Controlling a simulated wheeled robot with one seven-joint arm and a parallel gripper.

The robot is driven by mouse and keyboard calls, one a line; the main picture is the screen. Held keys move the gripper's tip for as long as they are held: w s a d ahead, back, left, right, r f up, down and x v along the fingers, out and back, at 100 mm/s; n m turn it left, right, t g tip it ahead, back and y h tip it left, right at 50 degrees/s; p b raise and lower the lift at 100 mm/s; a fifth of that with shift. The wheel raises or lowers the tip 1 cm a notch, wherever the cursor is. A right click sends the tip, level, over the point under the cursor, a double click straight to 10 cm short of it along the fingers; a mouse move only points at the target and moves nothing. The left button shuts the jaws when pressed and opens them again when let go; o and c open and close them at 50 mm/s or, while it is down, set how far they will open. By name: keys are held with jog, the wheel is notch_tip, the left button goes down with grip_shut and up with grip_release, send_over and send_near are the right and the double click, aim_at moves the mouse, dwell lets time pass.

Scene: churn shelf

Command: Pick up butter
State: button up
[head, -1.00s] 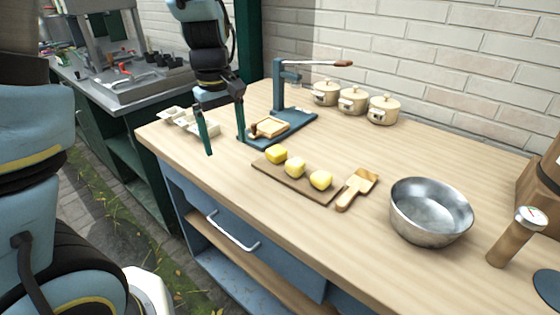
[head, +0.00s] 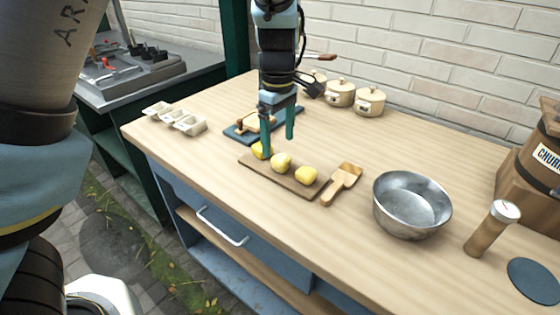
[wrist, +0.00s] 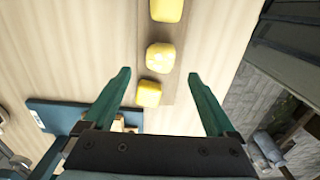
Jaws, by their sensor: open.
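Three yellow butter pieces sit in a row on a brown wooden board: the left butter (head: 259,150), the middle butter (head: 281,162) and the right butter (head: 306,175). The board (head: 252,163) lies on the table. My gripper (head: 277,146) is open and empty, pointing down above the left end of the board. One finger partly hides the left butter in the head view. The middle butter (wrist: 160,57) and the far butter (wrist: 167,10) are further up.
A blue press stand (head: 243,134) is behind the board, close to my gripper. A wooden paddle (head: 342,184) and a metal bowl (head: 411,204) are to the right. Lidded pots (head: 340,93) stand behind. A white tray (head: 181,119) is at left. The table's front is clear.

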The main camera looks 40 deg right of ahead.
aim_at(281, 157)
jog(key=shift+s+d+f+p, duration=0.15)
jog(key=shift+f+p, duration=0.1)
jog(key=shift+f, duration=0.7)
jog(key=shift+s+a+f+p, duration=0.1)
jog(key=shift+f+p, duration=0.15)
jog(key=shift+f, duration=0.75)
jog(key=shift+s+d+f+p, duration=0.15)
jog(key=shift+f+p, duration=0.1)
jog(key=shift+f, duration=0.7)
jog(key=shift+a, duration=0.1)
grip_shut()
